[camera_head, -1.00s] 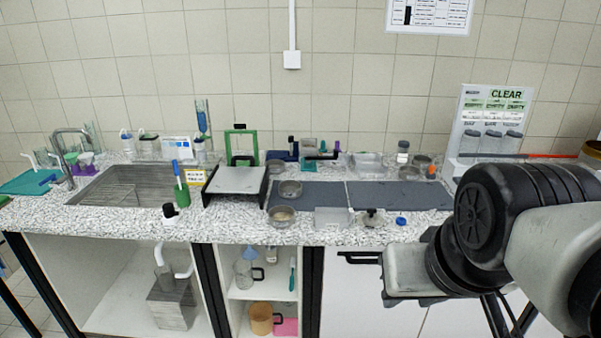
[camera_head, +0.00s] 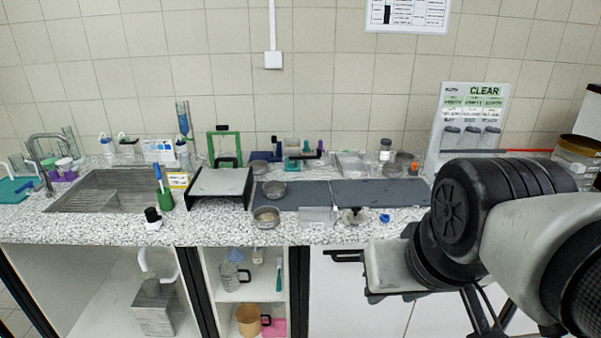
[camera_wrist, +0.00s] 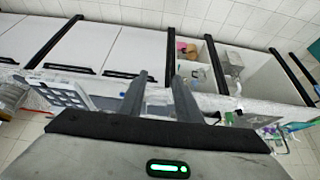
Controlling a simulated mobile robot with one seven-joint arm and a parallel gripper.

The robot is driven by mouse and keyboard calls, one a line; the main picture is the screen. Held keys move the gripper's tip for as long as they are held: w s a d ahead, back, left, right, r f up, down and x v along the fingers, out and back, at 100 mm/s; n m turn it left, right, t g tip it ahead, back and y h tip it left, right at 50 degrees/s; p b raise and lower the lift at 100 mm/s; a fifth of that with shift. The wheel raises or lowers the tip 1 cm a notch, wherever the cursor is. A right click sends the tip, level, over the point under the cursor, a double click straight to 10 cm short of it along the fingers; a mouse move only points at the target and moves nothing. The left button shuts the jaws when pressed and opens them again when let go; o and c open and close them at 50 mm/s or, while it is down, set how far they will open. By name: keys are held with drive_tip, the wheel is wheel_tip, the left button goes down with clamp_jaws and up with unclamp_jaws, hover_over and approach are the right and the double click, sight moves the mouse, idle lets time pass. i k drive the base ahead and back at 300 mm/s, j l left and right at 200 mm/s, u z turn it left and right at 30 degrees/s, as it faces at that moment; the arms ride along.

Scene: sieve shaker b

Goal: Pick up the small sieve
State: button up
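Several small round metal sieve-like pans stand on the speckled counter in the head view. I cannot tell which is the small sieve. My gripper (camera_wrist: 160,88) shows in the wrist view with its two fingers apart and nothing between them. In the head view my arm is at the right, in front of the counter and well apart from the pans; the fingers are hidden there.
A dark mat (camera_head: 380,191) lies mid-counter. A black-legged stand (camera_head: 220,182) and a sink (camera_head: 105,190) are to the left. A clear box (camera_head: 318,215) and a blue cap (camera_head: 384,218) sit near the front edge. A sign board (camera_head: 468,118) stands at the right.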

sight(267, 217)
drive_tip(key=i+j, duration=0.6)
drive_tip(key=i, duration=0.15)
drive_tip(key=i+j, duration=0.6)
drive_tip(key=i, duration=0.2)
